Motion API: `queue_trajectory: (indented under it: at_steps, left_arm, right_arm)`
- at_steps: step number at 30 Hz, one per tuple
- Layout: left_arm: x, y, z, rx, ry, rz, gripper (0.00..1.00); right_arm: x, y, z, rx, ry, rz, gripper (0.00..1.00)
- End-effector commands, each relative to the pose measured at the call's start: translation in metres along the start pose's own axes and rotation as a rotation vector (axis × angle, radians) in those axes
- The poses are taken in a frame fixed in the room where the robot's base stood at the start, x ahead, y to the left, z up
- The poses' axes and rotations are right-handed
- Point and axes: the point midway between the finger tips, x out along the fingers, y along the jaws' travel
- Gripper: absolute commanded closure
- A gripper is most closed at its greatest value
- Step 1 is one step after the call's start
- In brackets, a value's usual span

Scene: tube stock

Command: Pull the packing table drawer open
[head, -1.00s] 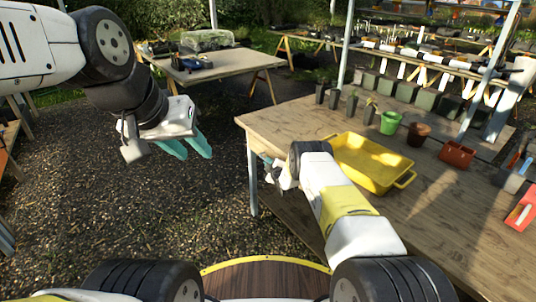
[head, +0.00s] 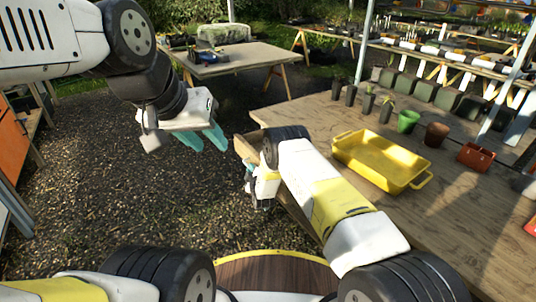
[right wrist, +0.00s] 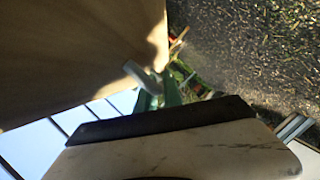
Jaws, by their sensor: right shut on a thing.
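The packing table (head: 330,112) stands on the right in the head view. Its drawer (head: 244,150) juts out from the table's near left side, with a wooden rim showing past the tabletop edge. My right arm hides much of the drawer. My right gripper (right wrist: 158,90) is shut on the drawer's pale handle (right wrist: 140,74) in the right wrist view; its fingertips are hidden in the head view. My left gripper (head: 204,138) is open and empty, its two teal fingers apart above the gravel.
A yellow tray (head: 365,165), a green pot (head: 408,121), a brown pot (head: 437,134) and a red-brown planter (head: 475,156) stand on the tabletop. Another table (head: 235,62) is at the back. Open gravel (head: 90,190) lies to the left.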

Motion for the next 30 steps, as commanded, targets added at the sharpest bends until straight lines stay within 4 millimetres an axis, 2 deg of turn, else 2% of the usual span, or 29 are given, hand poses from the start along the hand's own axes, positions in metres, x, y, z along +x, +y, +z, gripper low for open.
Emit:
queue_trajectory:
  at_steps: [1, 6, 15, 21, 30]
  left_arm:
    - [0.000, 0.000, 0.000, 0.000, 0.000, 0.000, 0.64]
    - [0.000, 0.000, 0.000, 0.000, 0.000, 0.000, 0.64]
    - [0.000, 0.000, 0.000, 0.000, 0.000, 0.000, 0.64]
    - [0.000, 0.000, 0.000, 0.000, 0.000, 0.000, 0.64]
    - [0.000, 0.000, 0.000, 0.000, 0.000, 0.000, 0.64]
  right_arm:
    - [-0.005, -0.011, -0.014, -0.001, 0.003, -0.006, 1.00]
    - [-0.019, -0.037, -0.048, -0.002, 0.003, -0.005, 1.00]
    - [-0.039, -0.072, -0.096, 0.000, 0.001, -0.003, 1.00]
    - [-0.046, -0.085, -0.114, -0.001, 0.001, -0.002, 1.00]
    - [-0.049, -0.090, -0.121, 0.001, -0.001, 0.000, 1.00]
